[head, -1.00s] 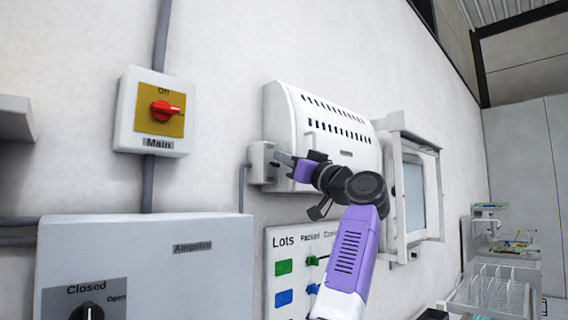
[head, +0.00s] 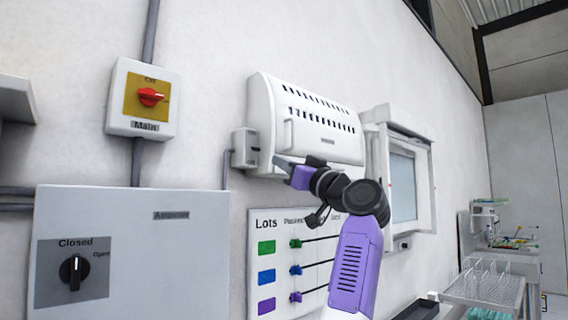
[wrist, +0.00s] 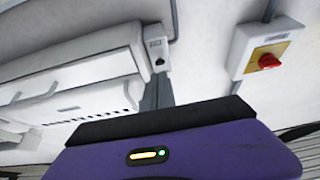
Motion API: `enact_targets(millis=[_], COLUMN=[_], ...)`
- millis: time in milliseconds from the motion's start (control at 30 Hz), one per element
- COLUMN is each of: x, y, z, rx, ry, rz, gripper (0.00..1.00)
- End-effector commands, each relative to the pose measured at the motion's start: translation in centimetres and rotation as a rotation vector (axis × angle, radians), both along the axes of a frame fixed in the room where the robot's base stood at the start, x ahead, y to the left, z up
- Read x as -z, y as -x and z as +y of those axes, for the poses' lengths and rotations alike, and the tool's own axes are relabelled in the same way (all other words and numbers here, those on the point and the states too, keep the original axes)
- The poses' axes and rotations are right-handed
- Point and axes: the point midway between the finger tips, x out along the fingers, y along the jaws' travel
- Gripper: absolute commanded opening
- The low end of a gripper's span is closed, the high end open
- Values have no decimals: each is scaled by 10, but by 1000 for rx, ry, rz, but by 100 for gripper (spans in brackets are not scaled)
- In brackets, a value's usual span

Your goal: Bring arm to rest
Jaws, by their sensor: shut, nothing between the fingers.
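My purple and black arm reaches up from the lower right in the head view. My gripper (head: 281,163) is at its left end, in front of the lower edge of the white slotted wall unit (head: 305,125). Its fingers are together with nothing between them. In the wrist view, my gripper (wrist: 157,92) points toward the small grey box (wrist: 158,45) on that unit's side. The same small box (head: 245,148) is just up and left of the fingertips in the head view; I cannot tell whether they touch it, but a gap seems to show.
A red main switch (head: 150,97) is on the wall at left. A grey cabinet (head: 150,250) with a black knob (head: 74,272) stands below it. A Lots board (head: 275,232) is behind the arm. A framed window (head: 404,180) and a wire rack (head: 485,290) are at right.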

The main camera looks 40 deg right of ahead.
Motion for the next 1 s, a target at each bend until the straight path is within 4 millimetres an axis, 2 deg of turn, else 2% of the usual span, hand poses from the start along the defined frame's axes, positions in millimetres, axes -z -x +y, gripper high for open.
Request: enact_targets(millis=[367,467,600,633,700,867,1000], x=[-1,-8,-35,-33,-19,22,73], y=[0,4,29,34,38,41,42], z=[-1,-8,-27,-31,-38,-42,-38], rx=[-2,13,88,112,159,226,278], ry=[-10,-52,-112,-124,-147,-166,-169], rz=[-2,-35,-146,-167,-195,-217,-218], gripper=[0,0,0,0,0,0,0])
